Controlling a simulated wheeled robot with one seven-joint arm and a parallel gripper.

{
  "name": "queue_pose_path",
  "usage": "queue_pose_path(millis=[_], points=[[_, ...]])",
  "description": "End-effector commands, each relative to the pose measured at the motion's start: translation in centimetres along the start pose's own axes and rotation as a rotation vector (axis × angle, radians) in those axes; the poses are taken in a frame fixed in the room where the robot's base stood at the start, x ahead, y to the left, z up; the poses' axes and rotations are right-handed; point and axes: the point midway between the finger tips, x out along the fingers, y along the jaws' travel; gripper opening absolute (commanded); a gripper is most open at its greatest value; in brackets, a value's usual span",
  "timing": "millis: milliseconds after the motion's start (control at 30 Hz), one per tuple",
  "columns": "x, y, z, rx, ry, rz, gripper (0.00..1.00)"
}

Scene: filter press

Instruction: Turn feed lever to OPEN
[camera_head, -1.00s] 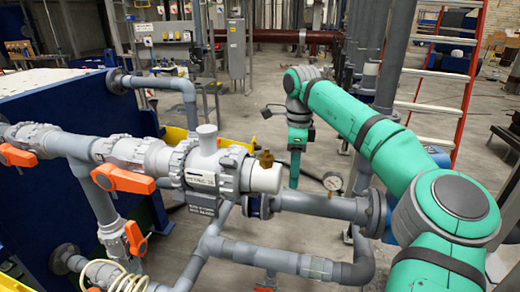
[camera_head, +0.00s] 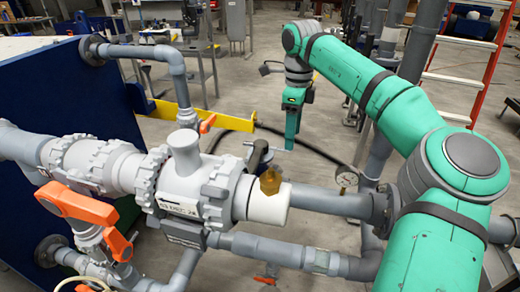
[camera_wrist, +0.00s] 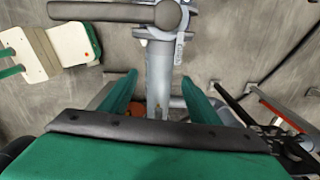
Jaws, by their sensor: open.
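Several orange levers show in the head view, and I cannot tell which is the feed lever. A large orange lever (camera_head: 76,204) is on the grey valve at left, with another orange lever (camera_head: 117,240) below it. A small orange lever (camera_head: 207,123) sits behind the valve body. My gripper (camera_head: 291,142) hangs pointing down beyond the pipework, apart from these levers. In the wrist view my gripper (camera_wrist: 158,88) has its two green fingers spread, with a grey pipe (camera_wrist: 160,65) visible between them. A dark grey bar with a round end (camera_wrist: 120,12) lies across the top.
A pressure gauge (camera_head: 347,179) stands near the horizontal pipe (camera_head: 325,198). A blue panel (camera_head: 45,95) is at left, a yellow bar (camera_head: 205,115) behind. A red ladder (camera_head: 492,65) stands at right.

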Motion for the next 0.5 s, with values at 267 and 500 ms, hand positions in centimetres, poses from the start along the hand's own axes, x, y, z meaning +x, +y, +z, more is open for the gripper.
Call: queue_pose_path(millis=[267,500], points=[[0.0,2.4,0.6,0.242,0.000,-0.001,0.56],[0.0,4.5,1.3,0.456,0.001,-0.001,0.56]])
